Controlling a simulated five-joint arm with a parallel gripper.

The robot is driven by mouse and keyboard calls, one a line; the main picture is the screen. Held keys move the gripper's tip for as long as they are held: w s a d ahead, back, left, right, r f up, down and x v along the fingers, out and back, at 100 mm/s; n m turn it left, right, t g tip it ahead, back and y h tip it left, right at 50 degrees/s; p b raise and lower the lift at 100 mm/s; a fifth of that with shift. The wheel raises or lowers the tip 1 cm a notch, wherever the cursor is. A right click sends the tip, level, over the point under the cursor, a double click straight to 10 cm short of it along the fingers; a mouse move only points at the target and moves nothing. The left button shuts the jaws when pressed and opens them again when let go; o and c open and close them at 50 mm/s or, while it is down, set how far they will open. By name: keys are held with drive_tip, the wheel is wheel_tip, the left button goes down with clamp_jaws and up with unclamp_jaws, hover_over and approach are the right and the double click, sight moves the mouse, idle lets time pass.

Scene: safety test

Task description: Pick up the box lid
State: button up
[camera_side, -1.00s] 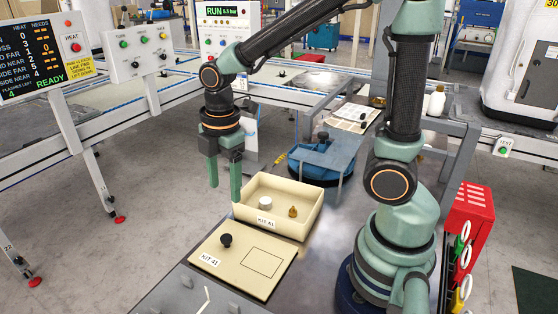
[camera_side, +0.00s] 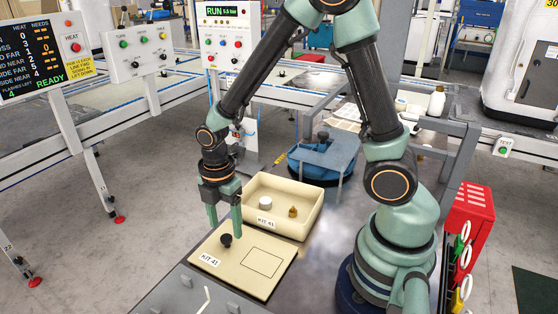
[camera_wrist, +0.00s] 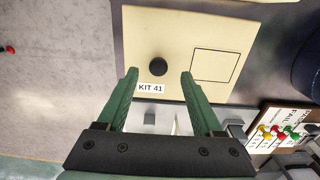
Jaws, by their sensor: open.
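The box lid (camera_side: 243,270) is a flat cream panel with a KIT 41 label and a drawn rectangle. It lies on the grey table in front of the box. Its black round knob (camera_side: 226,240) stands up near the lid's far left side. My gripper (camera_side: 225,228) is open and points down above the knob, with its green fingers either side of it in the side view. In the wrist view the knob (camera_wrist: 158,67) shows between and beyond my open fingertips (camera_wrist: 159,74). I cannot tell whether the fingers touch anything. The open cream box (camera_side: 312,222) holds a white cylinder and a small brass piece.
A blue round fixture (camera_side: 320,165) stands behind the box. A red rack (camera_side: 468,230) with coloured handles is at the right. A grey plate with raised blocks (camera_side: 190,292) lies at the front left. A white bottle (camera_side: 437,101) stands at the back right.

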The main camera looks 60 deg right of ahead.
sight(226, 237)
drive_tip(key=shift+w+f, duration=0.1)
drive_tip(key=shift+f, duration=1.6)
drive_tip(key=shift+c, duration=0.3)
clamp_jaws()
drive_tip(key=shift+r, duration=0.15)
